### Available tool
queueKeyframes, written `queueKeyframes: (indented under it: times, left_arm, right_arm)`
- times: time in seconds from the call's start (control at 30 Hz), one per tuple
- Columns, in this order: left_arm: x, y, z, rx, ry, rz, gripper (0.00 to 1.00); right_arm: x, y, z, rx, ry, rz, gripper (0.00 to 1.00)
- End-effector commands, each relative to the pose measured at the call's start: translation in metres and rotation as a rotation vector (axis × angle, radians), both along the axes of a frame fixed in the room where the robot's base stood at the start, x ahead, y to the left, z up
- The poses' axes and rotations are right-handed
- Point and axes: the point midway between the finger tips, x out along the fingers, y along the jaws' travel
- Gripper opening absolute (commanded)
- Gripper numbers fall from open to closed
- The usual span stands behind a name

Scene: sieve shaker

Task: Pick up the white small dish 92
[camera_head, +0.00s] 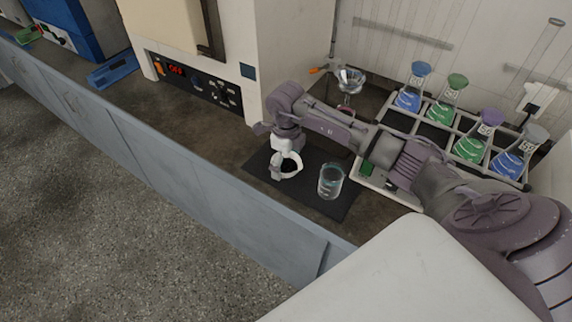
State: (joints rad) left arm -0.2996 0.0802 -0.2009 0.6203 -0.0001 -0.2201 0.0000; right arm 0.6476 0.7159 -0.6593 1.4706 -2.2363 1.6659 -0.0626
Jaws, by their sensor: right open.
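My right gripper (286,172) is open over the black mat (258,186), pointing down, with its pale fingers apart. A dark gap shows between the fingers, and no held thing can be made out there. I cannot make out a white small dish 92 in the head view; the gripper hides part of the mat. My left gripper is not in view.
A clear glass beaker (331,182) stands on the mat, right of the gripper. A rack (378,190) with several stoppered flasks stands at the right. A glass funnel (350,79) is behind my arm. A large beige machine (215,50) stands at the back left.

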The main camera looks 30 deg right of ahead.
Motion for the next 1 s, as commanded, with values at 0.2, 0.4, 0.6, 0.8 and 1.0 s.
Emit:
queueKeyframes:
  times: [0.2, 0.4, 0.6, 0.8, 1.0]
  left_arm:
    - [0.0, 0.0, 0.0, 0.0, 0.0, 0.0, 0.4]
    - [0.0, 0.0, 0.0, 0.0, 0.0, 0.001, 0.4]
    - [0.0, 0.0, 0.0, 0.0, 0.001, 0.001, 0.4]
    - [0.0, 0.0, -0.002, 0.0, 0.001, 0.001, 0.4]
    - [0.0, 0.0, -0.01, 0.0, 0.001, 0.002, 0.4]
  right_arm:
    - [0.0, 0.0, 0.0, 0.0, 0.0, 0.0, 0.78]
    - [0.0, 0.0, 0.001, 0.0, 0.0, 0.0, 0.47]
    - [0.0, 0.0, 0.001, 0.0, 0.0, 0.0, 0.47]
    - [0.001, 0.0, 0.007, 0.0, -0.001, -0.001, 0.47]
    - [0.002, -0.001, 0.032, 0.0, -0.006, 0.0, 0.47]
